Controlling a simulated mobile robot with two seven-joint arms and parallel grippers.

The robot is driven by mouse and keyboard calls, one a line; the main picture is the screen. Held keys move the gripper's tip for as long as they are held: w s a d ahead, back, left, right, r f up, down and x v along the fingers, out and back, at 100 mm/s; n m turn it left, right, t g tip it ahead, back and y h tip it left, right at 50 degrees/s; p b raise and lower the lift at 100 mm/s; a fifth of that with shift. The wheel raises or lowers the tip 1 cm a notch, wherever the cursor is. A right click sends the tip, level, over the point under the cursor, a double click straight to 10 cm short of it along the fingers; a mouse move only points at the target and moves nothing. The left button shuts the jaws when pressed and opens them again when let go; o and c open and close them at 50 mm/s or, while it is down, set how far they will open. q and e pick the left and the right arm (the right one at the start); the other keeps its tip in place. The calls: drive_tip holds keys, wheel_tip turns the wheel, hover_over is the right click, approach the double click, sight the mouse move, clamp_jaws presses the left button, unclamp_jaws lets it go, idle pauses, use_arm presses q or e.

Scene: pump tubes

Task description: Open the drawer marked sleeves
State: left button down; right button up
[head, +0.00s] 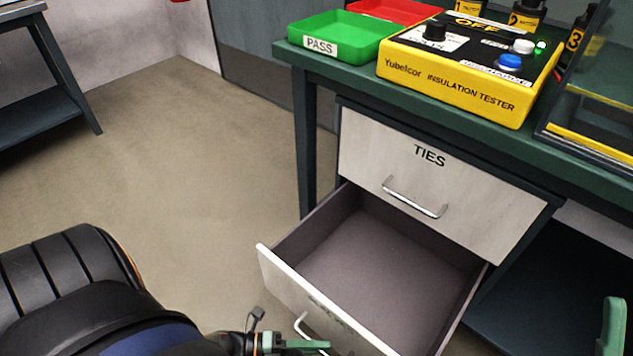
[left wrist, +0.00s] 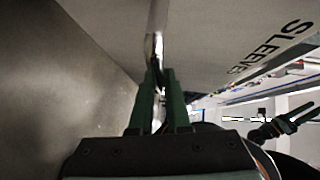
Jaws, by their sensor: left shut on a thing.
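The lower drawer (head: 375,258) is pulled well out and its inside is empty. Its pale front (head: 283,288) faces the bottom of the head view, with its lettering too slanted to read there. In the left wrist view the SLEEVES label (left wrist: 272,48) shows on that front. My left gripper (head: 318,345) is at the drawer's metal handle (head: 308,328), partly cut off by the frame's bottom edge. In the left wrist view, my left gripper's fingers (left wrist: 157,75) are shut on the handle (left wrist: 157,28). My right gripper (left wrist: 290,118) is apart from the drawer, with its fingers spread.
The TIES drawer (head: 430,185) above is closed. On the green bench stand a green PASS tray (head: 340,38), a red tray (head: 395,10) and a yellow insulation tester (head: 455,85). The floor (head: 190,190) left of the bench is clear.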

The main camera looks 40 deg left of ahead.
use_arm(q)
drive_tip(key=c, duration=0.9)
unclamp_jaws()
drive_tip(key=shift+a, duration=0.1)
drive_tip(key=v, duration=1.2)
drive_tip(key=shift+s+a+r+p, duration=0.1)
drive_tip(key=shift+s+a+p, duration=0.1)
drive_tip(key=shift+p, duration=0.2)
drive_tip(key=shift+d, duration=0.1)
